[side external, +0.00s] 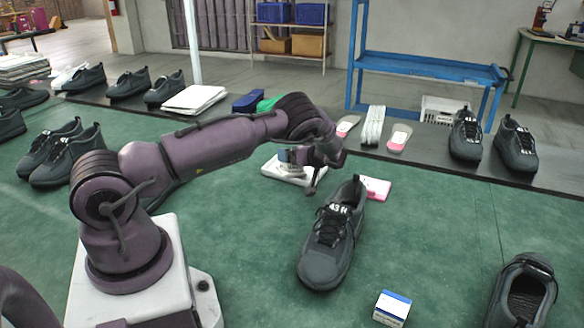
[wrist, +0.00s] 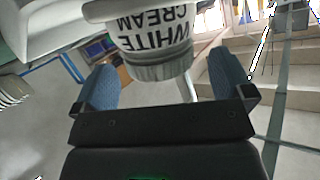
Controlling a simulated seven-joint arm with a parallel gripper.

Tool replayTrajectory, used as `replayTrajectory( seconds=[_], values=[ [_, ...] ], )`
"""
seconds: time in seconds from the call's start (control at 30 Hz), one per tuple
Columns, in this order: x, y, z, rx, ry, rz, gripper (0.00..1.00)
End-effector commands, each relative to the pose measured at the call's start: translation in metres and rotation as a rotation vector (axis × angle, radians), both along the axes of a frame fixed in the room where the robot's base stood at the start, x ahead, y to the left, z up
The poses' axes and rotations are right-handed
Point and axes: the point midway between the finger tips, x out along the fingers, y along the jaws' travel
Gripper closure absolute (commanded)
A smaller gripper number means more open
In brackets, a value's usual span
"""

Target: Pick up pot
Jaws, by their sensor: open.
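The pot (wrist: 150,35), a pale jar with black "WHITE CREAM" lettering and a grey ribbed lid, shows upside down at the top of the wrist view. It lies between the two blue-padded fingers of my gripper (wrist: 164,68), with visible gaps on both sides in the picture. My gripper is open. In the side view my gripper (side external: 314,172) is low over the mat beside a white slab (side external: 282,172). The pot is small and partly hidden by my arm there, and whether the fingers touch it cannot be told.
A dark grey shoe (side external: 330,245) stands on the green mat (side external: 430,240) just right of my gripper, with a pink and white item (side external: 377,188) behind it. A small blue and white box (side external: 392,308) lies at the front. Shoes line the dark strip behind.

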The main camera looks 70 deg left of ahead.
Motion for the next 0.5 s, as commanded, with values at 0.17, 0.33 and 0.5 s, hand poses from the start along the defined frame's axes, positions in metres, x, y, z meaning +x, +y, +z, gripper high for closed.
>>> replayTrajectory(
  seconds=[0.17, 0.33, 0.5],
  values=[
    [-0.004, 0.018, -0.007, 0.0, 0.0, -0.001, 0.01],
    [-0.004, 0.019, -0.008, 0.0, 0.0, -0.002, 0.01],
    [-0.004, 0.019, -0.008, 0.0, 0.0, -0.002, 0.19]
  ],
)
